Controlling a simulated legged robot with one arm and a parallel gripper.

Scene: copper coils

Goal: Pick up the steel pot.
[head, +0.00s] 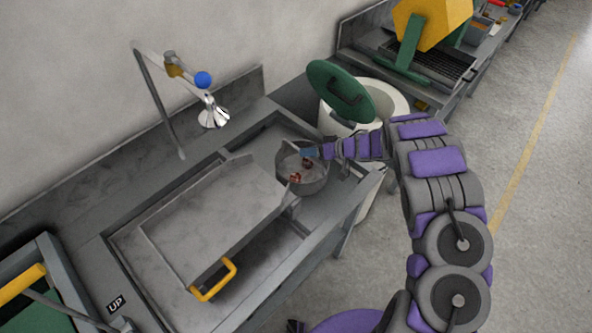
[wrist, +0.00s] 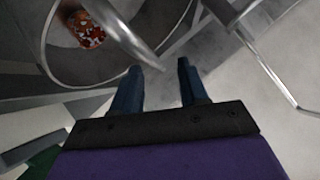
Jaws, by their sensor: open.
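The steel pot (head: 316,186) is a round grey vessel at the right end of the sink bench, with copper coils (head: 295,177) inside. In the wrist view the pot (wrist: 60,68) fills the upper left, with reddish coils (wrist: 92,32) in it. A curved metal band crosses in front of its opening; I cannot tell if it is a handle. My gripper (head: 309,152) is at the pot's right rim in the head view. In the wrist view its two fingers (wrist: 157,76) are apart, with the rim side just beyond the left finger. Nothing shows between them; contact is unclear.
A sloped metal drainboard (head: 215,210) with a yellow handle (head: 213,280) lies left of the pot. A tap with a blue knob (head: 202,79) stands behind. A white bin (head: 393,96) with a tilted green lid (head: 340,90) is close behind my arm. Open floor lies right.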

